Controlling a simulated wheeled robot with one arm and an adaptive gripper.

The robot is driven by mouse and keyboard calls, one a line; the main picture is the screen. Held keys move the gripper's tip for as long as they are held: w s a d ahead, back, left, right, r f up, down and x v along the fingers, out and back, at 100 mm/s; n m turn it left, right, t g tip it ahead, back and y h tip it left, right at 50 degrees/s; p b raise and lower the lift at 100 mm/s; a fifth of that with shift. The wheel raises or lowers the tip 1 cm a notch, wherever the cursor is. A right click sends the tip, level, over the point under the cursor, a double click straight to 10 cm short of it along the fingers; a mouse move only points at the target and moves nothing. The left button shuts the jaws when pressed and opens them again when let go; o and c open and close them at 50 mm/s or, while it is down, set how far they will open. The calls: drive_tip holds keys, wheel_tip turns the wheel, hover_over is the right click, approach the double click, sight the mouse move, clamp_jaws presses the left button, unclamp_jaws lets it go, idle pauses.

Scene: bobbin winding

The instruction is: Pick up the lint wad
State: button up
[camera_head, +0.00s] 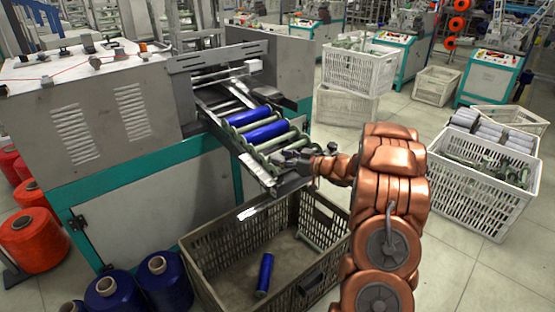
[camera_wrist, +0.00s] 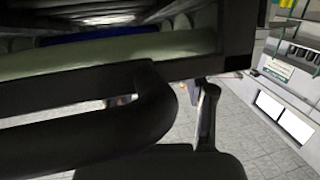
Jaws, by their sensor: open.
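I cannot make out a lint wad for certain in either view. My gripper (camera_head: 283,158) is at the low front end of the roller chute (camera_head: 252,153), over or beside its last rollers. It is open, and I see nothing between its fingers. Its dark fingers fill much of the wrist view, close to a pale green roller (camera_wrist: 110,55) and the chute's dark edge. Two blue bobbins, an upper one (camera_head: 248,116) and a lower one (camera_head: 265,132), lie between rollers farther up the chute. The gripper hides part of the chute end.
A grey-brown crate (camera_head: 215,248) stands on the floor below the chute, with one blue bobbin (camera_head: 264,272) inside. The winding machine (camera_head: 110,110) stands left. A white crate (camera_head: 480,200) with grey bobbins stands right. Open floor lies between my arm and that crate.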

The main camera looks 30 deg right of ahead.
drive_tip(key=c, duration=0.4)
drive_tip(key=shift+r, duration=0.1)
